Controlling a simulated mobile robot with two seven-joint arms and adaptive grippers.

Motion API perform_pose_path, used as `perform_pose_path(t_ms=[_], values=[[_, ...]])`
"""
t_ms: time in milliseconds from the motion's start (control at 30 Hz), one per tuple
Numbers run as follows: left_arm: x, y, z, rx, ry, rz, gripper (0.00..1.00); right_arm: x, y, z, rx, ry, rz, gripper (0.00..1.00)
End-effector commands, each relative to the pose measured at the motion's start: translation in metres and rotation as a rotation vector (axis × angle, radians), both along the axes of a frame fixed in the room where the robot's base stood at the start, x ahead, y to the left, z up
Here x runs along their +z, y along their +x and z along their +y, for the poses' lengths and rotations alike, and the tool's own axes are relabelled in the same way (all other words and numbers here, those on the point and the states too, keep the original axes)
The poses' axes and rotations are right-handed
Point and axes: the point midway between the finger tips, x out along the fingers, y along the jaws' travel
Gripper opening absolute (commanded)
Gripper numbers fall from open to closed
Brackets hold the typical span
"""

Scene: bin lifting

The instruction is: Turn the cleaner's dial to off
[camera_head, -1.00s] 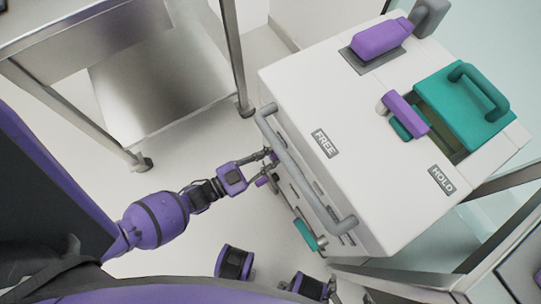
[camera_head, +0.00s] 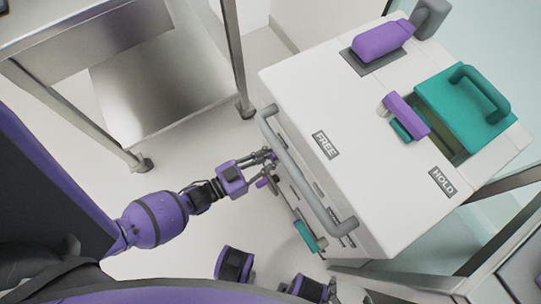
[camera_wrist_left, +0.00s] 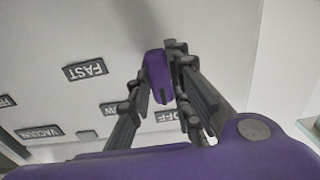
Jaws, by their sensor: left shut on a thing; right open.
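The cleaner (camera_head: 310,95) is a white box with a grey bar handle along its front edge. Its dial (camera_wrist_left: 158,76) is a purple knob on the front panel, and its lower end with a dark notch faces the OFF label (camera_wrist_left: 172,117) in the left wrist view. My left gripper (camera_wrist_left: 163,62) is shut on the dial, with a finger on either side. In the head view my left gripper (camera_head: 268,160) is at the front panel, and the dial is mostly hidden there. My right gripper (camera_head: 331,290) shows only partly at the bottom edge, open and away from the dial.
A FAST label (camera_wrist_left: 85,70) and a VACUUM label (camera_wrist_left: 40,132) show upside down on the panel. A teal handle (camera_head: 305,235) is low on the cleaner's front. A metal table (camera_head: 165,85) stands at the left. Open floor lies between it and the cleaner.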

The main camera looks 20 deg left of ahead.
Motion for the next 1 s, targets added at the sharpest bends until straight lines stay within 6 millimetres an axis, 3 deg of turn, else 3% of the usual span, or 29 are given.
perform_pose_path(t_ms=[33, 167, 567, 1000], values=[[-0.001, -0.001, 0.001, 0.001, -0.001, 0.003, 0.21, 0.000, 0.000, 0.000, 0.000, 0.000, 0.000, 0.68], [-0.001, 0.000, 0.001, 0.001, 0.000, 0.003, 0.38, 0.000, 0.000, 0.000, 0.000, 0.000, 0.001, 0.68], [-0.001, -0.006, 0.005, 0.001, 0.001, 0.003, 0.38, 0.000, -0.003, -0.001, -0.004, 0.000, 0.005, 0.68], [-0.001, -0.074, 0.057, 0.001, 0.002, 0.005, 0.38, 0.000, -0.001, 0.000, -0.001, 0.000, 0.002, 0.68]])
